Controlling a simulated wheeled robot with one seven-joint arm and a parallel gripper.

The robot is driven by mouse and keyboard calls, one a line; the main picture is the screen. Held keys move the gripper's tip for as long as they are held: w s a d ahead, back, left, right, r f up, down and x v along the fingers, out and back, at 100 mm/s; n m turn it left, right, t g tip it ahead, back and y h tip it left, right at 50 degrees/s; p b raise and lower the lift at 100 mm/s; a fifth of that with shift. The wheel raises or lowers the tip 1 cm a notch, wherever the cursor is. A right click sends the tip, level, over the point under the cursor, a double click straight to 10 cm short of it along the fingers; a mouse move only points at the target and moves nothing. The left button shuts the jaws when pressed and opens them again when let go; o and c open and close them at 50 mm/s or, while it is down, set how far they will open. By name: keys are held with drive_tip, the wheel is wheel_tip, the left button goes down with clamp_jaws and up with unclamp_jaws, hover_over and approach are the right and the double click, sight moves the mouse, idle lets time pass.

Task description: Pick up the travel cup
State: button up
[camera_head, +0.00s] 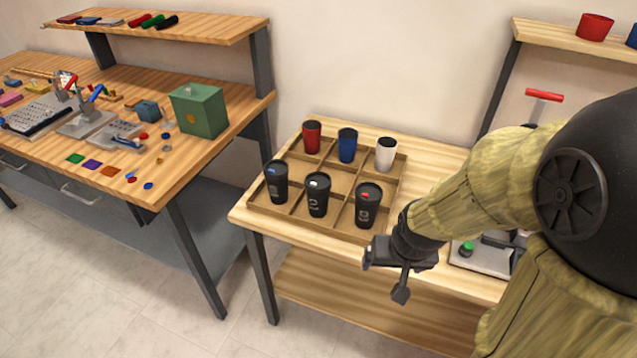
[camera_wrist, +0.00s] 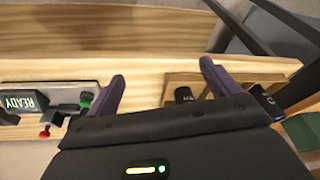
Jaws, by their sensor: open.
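Travel cups stand upright in a divided wooden tray (camera_head: 335,233). The front row has three black cups, with a blue mark (camera_head: 277,182), a white mark (camera_head: 318,195) and a red mark (camera_head: 368,205) on their lids. The back row has a red cup (camera_head: 312,137), a blue cup (camera_head: 347,145) and a white cup (camera_head: 386,154). My gripper (camera_head: 384,277) is open and empty, in front and to the right of the tray. In the wrist view, a black cup (camera_wrist: 183,95) shows beyond my open fingers (camera_wrist: 162,80), apart from them. Which cup the task means cannot be told.
A marking device (camera_head: 485,255) with a green button stands right of the tray; its "READY" screen (camera_wrist: 24,103) shows in the wrist view. A workbench (camera_head: 190,160) with a green box (camera_head: 199,110) and small parts is at left. A shelf with a red cup (camera_head: 595,27) is at upper right.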

drive_tip(key=w+a+r+t+p, duration=0.1)
drive_tip(key=w+a+r+p, duration=0.2)
drive_tip(key=w+a+p, duration=0.1)
drive_tip(key=m+t+h, duration=0.1)
drive_tip(key=t+h, duration=0.2)
drive_tip(key=t, duration=1)
approach(314, 194)
drive_tip(key=shift+s+a+r, duration=0.1)
drive_tip(key=shift+s+r, duration=0.05)
drive_tip(key=shift+s, duration=0.45)
drive_tip(key=shift+s+a+r, duration=0.1)
drive_tip(key=shift+s+r, duration=0.05)
drive_tip(key=shift+s, duration=0.4)
drive_tip(key=w+p, duration=0.1)
drive_tip(key=w, duration=0.3)
drive_tip(key=w+d, duration=0.1)
drive_tip(key=w, duration=0.3)
drive_tip(key=w+d+p, duration=0.1)
drive_tip(key=w, duration=0.3)
drive_tip(key=shift+f+p, duration=0.3)
